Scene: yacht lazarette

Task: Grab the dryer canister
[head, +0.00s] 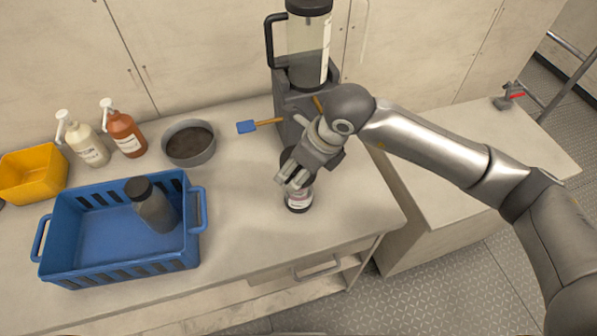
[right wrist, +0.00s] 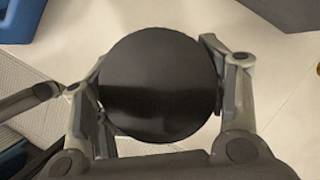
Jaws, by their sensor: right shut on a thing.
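A dryer canister (head: 299,201) with a pale label and dark base stands upright at the counter, right of the blue crate. Its round black lid (right wrist: 158,86) fills the middle of the right wrist view. My right gripper (head: 295,181) reaches down over it and is shut on it, with fingers on both sides of the lid. The gripper hides most of the canister's upper part in the head view. I cannot tell whether its base touches the counter. My left gripper is not in view.
A blue crate (head: 120,268) holds a grey bottle with a dark cap (head: 153,206). Behind are a yellow bin (head: 33,174), two pump bottles (head: 85,143), a round pan (head: 190,157) and a blue spatula (head: 247,127). A tall blender-like machine (head: 308,50) stands close behind my gripper. The counter's front right is clear.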

